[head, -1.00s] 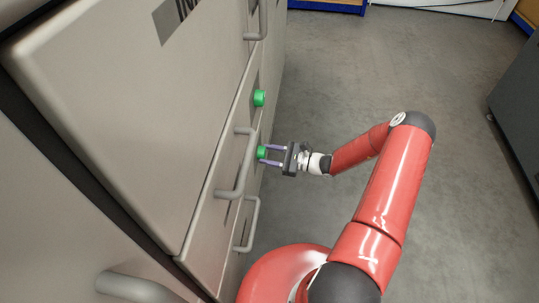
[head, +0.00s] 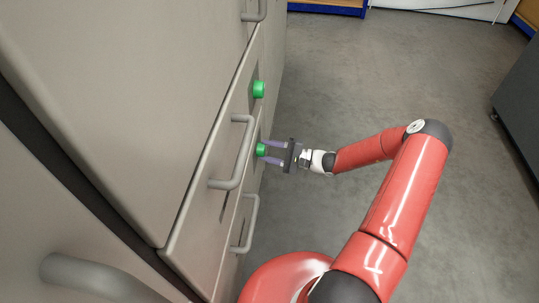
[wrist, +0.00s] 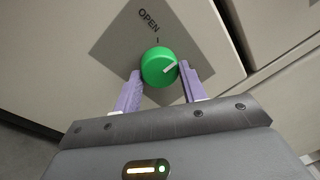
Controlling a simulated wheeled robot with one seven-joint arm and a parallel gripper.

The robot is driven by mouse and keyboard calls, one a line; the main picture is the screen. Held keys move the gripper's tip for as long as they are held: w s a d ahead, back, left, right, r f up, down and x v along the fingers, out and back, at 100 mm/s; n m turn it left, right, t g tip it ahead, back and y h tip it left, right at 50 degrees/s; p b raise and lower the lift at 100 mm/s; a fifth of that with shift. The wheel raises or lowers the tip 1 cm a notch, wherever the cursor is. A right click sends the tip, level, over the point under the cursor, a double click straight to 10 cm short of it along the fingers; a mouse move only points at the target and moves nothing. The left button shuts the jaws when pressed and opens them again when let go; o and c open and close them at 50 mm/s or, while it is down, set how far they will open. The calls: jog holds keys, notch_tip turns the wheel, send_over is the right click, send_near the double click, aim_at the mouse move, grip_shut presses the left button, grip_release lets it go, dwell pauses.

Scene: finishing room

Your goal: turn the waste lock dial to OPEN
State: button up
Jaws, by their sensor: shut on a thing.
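A green round dial (wrist: 158,68) sits on a grey plate on the cabinet front. Its white mark points to the upper right, clockwise of the small tick under the word OPEN (wrist: 149,20). My gripper (wrist: 161,82) is shut on this dial, one purple finger on each side. In the head view my gripper (head: 268,153) reaches from the right to the lower green dial (head: 261,150). A second green dial (head: 259,90) is above it. No word WASTE is readable in either view.
A bar handle (head: 236,155) stands out left of the held dial, and another handle (head: 250,225) is below it. A large handle (head: 90,278) is at the lower left. The grey floor (head: 360,75) to the right is clear.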

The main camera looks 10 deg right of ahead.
jog(key=shift+w+n+g+y+b, duration=0.1)
jog(key=shift+n+g+y+b, duration=0.15)
jog(key=shift+n+b, duration=1.9)
jog(key=shift+n+g+y+b, duration=0.2)
jog(key=shift+n+b, duration=0.5)
jog(key=shift+n, duration=2.75)
jog(key=shift+g, duration=0.25)
jog(key=o, duration=1)
jog(key=shift+r, duration=0.1)
jog(key=shift+c, duration=0.2)
jog(key=v, duration=0.7)
jog(key=shift+d, duration=0.4)
